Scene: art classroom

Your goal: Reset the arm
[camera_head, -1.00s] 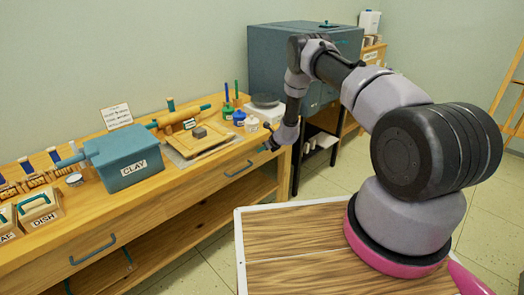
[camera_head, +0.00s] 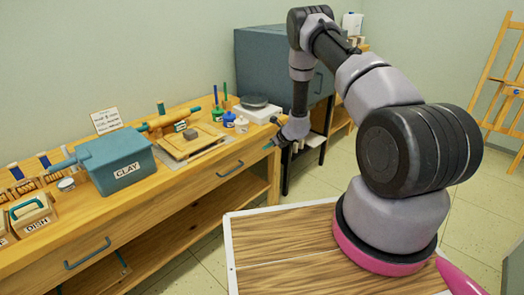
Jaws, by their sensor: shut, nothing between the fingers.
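My arm rises from the pink-ringed base at the right and bends over toward the workbench (camera_head: 85,236). My gripper (camera_head: 270,146) is at the end of the hanging forearm, near the right front edge of the bench top. It points left, toward the bench, and looks small at this distance. It is shut, with nothing held. The fingertips appear close to the bench edge; I cannot tell the exact gap.
A blue-grey kiln (camera_head: 265,65) stands behind my forearm. An easel (camera_head: 500,85) is at the far right. Floor between is clear.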

